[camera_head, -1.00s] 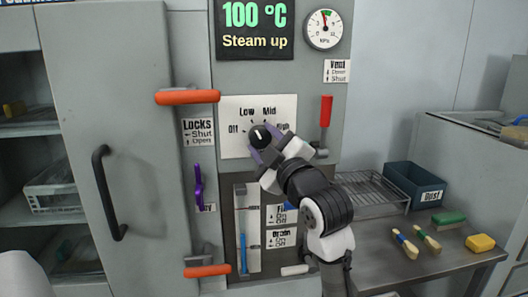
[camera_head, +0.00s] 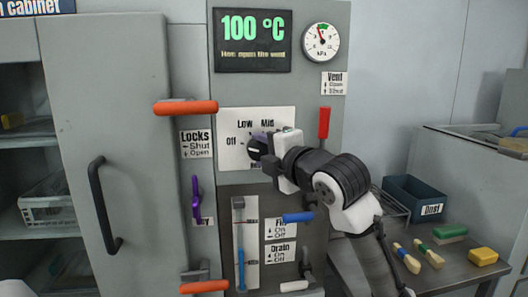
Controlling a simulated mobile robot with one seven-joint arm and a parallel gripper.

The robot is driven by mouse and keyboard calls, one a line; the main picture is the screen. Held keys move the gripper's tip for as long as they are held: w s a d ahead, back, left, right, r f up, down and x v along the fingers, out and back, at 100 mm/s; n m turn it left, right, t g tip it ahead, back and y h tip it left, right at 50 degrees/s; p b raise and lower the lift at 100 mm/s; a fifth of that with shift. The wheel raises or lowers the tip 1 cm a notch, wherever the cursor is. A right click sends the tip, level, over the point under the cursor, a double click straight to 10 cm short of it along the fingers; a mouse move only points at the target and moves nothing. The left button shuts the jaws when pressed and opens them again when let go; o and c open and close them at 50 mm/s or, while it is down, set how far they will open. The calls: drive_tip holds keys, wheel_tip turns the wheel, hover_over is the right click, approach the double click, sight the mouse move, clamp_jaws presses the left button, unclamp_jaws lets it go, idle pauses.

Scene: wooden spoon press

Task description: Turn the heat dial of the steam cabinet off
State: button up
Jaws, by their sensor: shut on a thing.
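My gripper (camera_head: 262,145) comes in from the right and is shut on the dial. The steam cabinet (camera_head: 125,70) has its grey door at the left. Its display (camera_head: 252,41) reads 100 °C, with a smaller line that seems to mention opening the vent.
A red vent lever (camera_head: 324,123) stands upright right of the dial. Orange lock handles (camera_head: 186,107) and a purple handle (camera_head: 196,197) are at the left. A blue fill handle (camera_head: 298,217) is below my gripper. A Dust bin (camera_head: 412,193) and brushes stand on the right table.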

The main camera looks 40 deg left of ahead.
drive_tip(key=shift+s+n, duration=0.1)
drive_tip(key=shift+n, duration=0.2)
idle(0.4)
drive_tip(key=o, duration=1)
drive_tip(key=shift+d, duration=0.1)
drive_tip(key=b+v, duration=0.3)
drive_tip(key=v, duration=1)
drive_tip(key=shift+d+r, duration=0.2)
drive_tip(key=shift+d, duration=0.1)
drive_tip(key=shift+s+a, duration=0.1)
drive_tip(key=shift+s, duration=0.05)
